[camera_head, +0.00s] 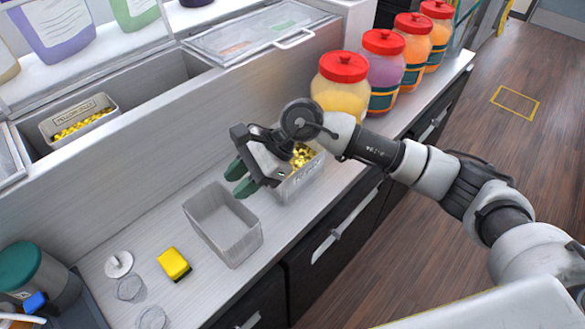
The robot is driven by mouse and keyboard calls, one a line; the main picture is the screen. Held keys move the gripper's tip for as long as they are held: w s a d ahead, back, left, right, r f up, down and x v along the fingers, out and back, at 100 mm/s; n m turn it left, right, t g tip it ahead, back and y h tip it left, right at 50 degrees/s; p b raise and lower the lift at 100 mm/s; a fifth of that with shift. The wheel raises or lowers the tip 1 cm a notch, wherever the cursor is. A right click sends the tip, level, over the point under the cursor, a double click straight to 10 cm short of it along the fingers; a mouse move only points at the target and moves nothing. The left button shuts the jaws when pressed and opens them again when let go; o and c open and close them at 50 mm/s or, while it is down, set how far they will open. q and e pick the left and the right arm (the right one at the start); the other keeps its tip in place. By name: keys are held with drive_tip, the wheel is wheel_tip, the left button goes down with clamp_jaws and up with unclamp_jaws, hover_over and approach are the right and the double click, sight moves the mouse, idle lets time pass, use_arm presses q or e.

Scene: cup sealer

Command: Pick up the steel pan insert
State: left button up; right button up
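An empty grey steel pan insert (222,232) stands upright on the counter, its open top facing up. A second pan insert (300,184), with gold contents and lettering on its front, stands behind it to the right, partly hidden by my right gripper (238,179). The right gripper's green fingers are apart with nothing visible between them. They are above the far right end of the empty pan, seemingly apart from it. My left gripper is out of view.
A yellow sponge (174,263), a small white round item (118,264) and clear cups (130,288) are left of the empty pan. Red-lidded jars (342,86) line the counter's back right. A pan with yellow contents (82,121) sits in the raised well.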

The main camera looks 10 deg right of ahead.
drive_tip(key=w+d+h, duration=0.1)
drive_tip(key=d+h, duration=0.1)
drive_tip(key=w+d+n+t+h, duration=0.1)
drive_tip(key=d+h, duration=0.1)
drive_tip(key=d, duration=0.1)
drive_tip(key=w+d+f+n+h, duration=0.1)
drive_tip(key=w+d, duration=0.1)
drive_tip(key=d, duration=0.1)
drive_tip(key=shift+w+d+h, duration=0.1)
drive_tip(key=shift+d+h, duration=0.1)
drive_tip(key=shift+h, duration=0.2)
drive_tip(key=w+d+r+t+h, duration=0.1)
drive_tip(key=w+d+r+h, duration=0.1)
drive_tip(key=d+h, duration=0.35)
drive_tip(key=y+p, duration=0.2)
drive_tip(key=p, duration=0.3)
hover_over(305, 188)
drive_tip(key=shift+n+h, duration=0.25)
drive_tip(key=shift+n, duration=0.05)
wheel_tip(305, 188, down, 10)
drive_tip(key=shift+w+d+f, duration=0.1)
drive_tip(key=shift+w+f, duration=0.05)
drive_tip(key=shift+f, duration=0.45)
drive_tip(key=shift+c, duration=0.5)
clamp_jaws()
drive_tip(key=shift+w+r, duration=0.1)
drive_tip(key=shift+r, duration=0.05)
